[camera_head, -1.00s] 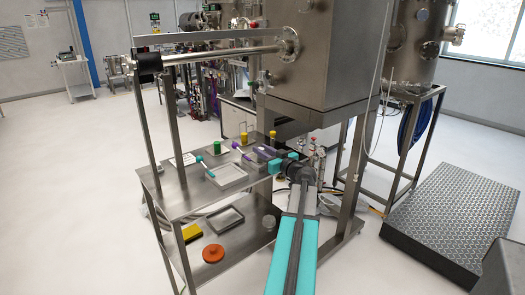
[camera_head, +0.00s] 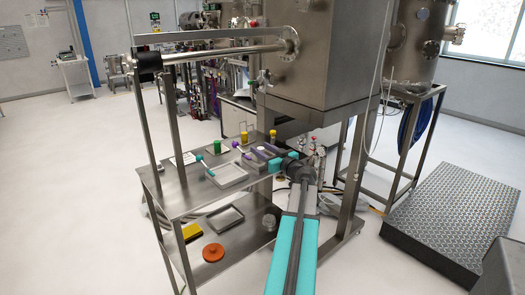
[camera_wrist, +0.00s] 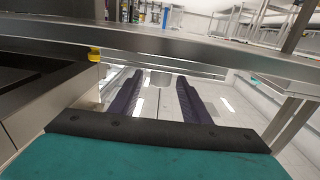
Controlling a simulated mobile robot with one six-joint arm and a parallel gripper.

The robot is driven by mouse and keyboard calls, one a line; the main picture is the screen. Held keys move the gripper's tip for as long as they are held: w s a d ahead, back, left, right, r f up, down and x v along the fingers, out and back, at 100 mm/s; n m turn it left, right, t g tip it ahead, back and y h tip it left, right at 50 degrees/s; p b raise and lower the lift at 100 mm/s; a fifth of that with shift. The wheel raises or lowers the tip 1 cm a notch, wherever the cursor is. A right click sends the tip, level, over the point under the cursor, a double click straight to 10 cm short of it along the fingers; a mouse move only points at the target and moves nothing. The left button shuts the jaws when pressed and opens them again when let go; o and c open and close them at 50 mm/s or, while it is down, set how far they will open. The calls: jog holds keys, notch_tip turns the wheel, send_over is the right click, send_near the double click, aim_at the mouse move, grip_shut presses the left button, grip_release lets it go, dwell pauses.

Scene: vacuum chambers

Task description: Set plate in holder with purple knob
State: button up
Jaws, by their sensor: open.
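A rod with a purple knob (camera_head: 235,144) stands out toward the upper left on the steel cart's top shelf. The holder under it is partly hidden by my gripper. My gripper (camera_head: 259,151) is at the right side of that shelf, with its purple fingers apart. A small pale piece shows between or behind them; I cannot tell whether it is the plate. In the wrist view my gripper (camera_wrist: 158,88) has both fingers spread with nothing between them. A shelf or frame edge crosses above the fingertips there.
A square tray (camera_head: 228,178) with a teal-knobbed rod, a green cylinder (camera_head: 217,146) and a yellow cylinder (camera_head: 244,138) stand on the top shelf. A steel chamber (camera_head: 325,50) rises behind.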

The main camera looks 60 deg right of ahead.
jog(key=b+v, duration=0.2)
jog(key=v, duration=1)
jog(key=shift+s, duration=0.15)
dwell(0.7)
